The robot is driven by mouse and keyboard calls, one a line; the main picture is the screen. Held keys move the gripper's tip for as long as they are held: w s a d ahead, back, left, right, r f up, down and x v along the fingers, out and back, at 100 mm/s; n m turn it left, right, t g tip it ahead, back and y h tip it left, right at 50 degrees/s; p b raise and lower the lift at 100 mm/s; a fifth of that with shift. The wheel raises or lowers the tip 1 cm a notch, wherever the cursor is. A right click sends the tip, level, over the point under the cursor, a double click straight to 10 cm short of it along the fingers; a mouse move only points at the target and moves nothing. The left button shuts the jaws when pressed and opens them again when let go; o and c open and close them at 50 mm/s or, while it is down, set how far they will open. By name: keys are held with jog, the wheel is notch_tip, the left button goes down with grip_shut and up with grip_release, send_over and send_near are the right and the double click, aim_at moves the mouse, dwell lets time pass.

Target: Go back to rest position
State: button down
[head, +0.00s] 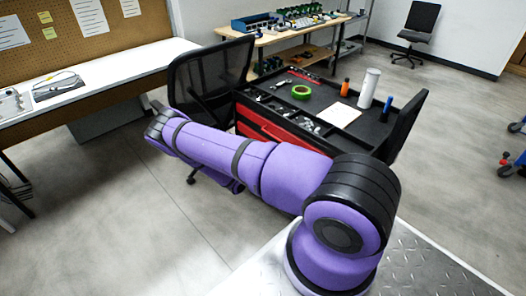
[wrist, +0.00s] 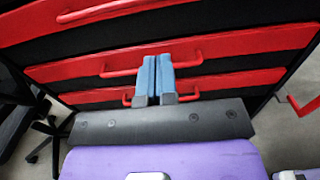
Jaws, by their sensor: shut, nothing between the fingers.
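My gripper (wrist: 156,88) shows in the wrist view with its two blue-grey fingers together and nothing between them. It points toward the red drawer fronts of a tool cart (wrist: 220,45). Whether the fingertips touch a drawer front I cannot tell. In the head view my purple arm reaches from the lower right to the left, in front of the tool cart (head: 262,124). The gripper itself is hidden in the head view.
A black mesh chair (head: 208,72) stands left of the cart, close to my arm. A white workbench (head: 110,75) is at the left. On the cart top lie a green tape roll (head: 301,91), a white cylinder (head: 369,88) and an orange bottle (head: 345,87). Floor (head: 130,205) is clear at lower left.

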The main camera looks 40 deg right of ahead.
jog(key=shift+a, duration=0.15)
jog(key=s+a+r+m+g+y, duration=0.1)
jog(key=a+r+m+y, duration=0.3)
jog(key=r, duration=0.9)
jog(key=a+r+m+g+y, duration=0.25)
jog(key=a+r+m, duration=0.2)
jog(key=r, duration=0.85)
jog(key=s+a+r+m+g+y, duration=0.1)
jog(key=a+r+m+y, duration=0.4)
jog(key=r, duration=0.8)
jog(key=s+a+r+m+t+y, duration=0.2)
jog(key=s+a+r, duration=0.1)
jog(key=s+r, duration=0.4)
jog(key=s+a+r+m+t+y, duration=0.25)
jog(key=s+r, duration=0.25)
jog(key=r, duration=0.3)
jog(key=s+a+r+t+y, duration=0.1)
jog(key=s+a+r+t, duration=0.1)
jog(key=s, duration=0.5)
jog(key=s+a+r+t+y, duration=0.1)
jog(key=s+a+r+t, duration=0.1)
jog(key=s+a+r, duration=0.2)
jog(key=s+a, duration=0.2)
jog(key=s, duration=0.1)
jog(key=shift+r+t, duration=0.25)
jog(key=shift+t, duration=0.15)
jog(key=shift+s+d, duration=0.1)
